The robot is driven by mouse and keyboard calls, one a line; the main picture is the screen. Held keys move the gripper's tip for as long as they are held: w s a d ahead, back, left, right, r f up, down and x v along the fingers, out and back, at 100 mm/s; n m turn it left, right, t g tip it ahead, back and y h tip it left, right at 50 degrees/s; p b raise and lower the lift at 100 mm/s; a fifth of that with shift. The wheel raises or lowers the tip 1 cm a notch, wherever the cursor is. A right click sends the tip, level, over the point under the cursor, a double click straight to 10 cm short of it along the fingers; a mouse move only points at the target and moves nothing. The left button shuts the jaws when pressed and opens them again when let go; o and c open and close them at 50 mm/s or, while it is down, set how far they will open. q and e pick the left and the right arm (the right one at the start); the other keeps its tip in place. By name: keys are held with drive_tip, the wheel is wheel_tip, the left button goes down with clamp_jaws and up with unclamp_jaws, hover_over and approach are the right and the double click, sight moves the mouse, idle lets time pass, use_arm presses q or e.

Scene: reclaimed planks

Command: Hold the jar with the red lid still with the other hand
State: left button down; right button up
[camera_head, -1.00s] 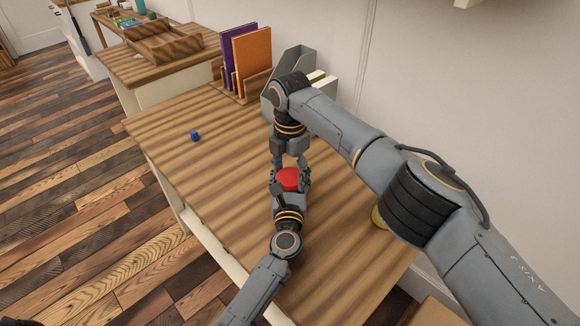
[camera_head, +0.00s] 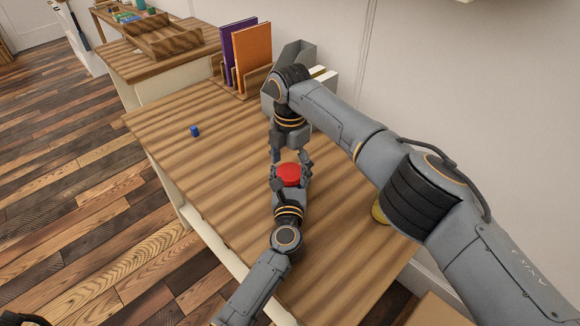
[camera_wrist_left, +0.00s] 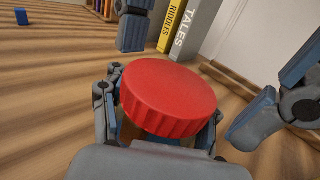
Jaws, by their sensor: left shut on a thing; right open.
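The jar's red lid (camera_head: 289,174) shows near the middle of the table; the jar body is mostly hidden below it. In the left wrist view the ribbed red lid (camera_wrist_left: 168,97) fills the middle, slightly tilted in the picture. My left gripper (camera_head: 288,187) is shut on the jar, its fingers on both sides below the lid. My right gripper (camera_head: 291,158) is open just beyond and above the lid, its fingers spread apart. In the left wrist view those fingers stand clear of the lid, at the top and at the right.
A small blue cube (camera_head: 195,131) lies to the left on the table. Purple and orange books (camera_head: 253,57) and a grey file holder (camera_head: 294,50) stand at the back. A yellow object (camera_head: 378,213) is partly hidden by my right arm. The table's left part is mostly clear.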

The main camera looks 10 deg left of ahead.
drive_tip(key=shift+r, duration=2)
drive_tip(key=shift+c, duration=0.9)
drive_tip(key=shift+w+r, duration=0.1)
drive_tip(key=shift+r, duration=0.2)
drive_tip(key=shift+c, duration=0.5)
wheel_tip(320, 180, up, 3)
drive_tip(key=shift+f, duration=0.15)
drive_tip(key=shift+f, duration=3.9)
drive_tip(key=shift+c, duration=0.2)
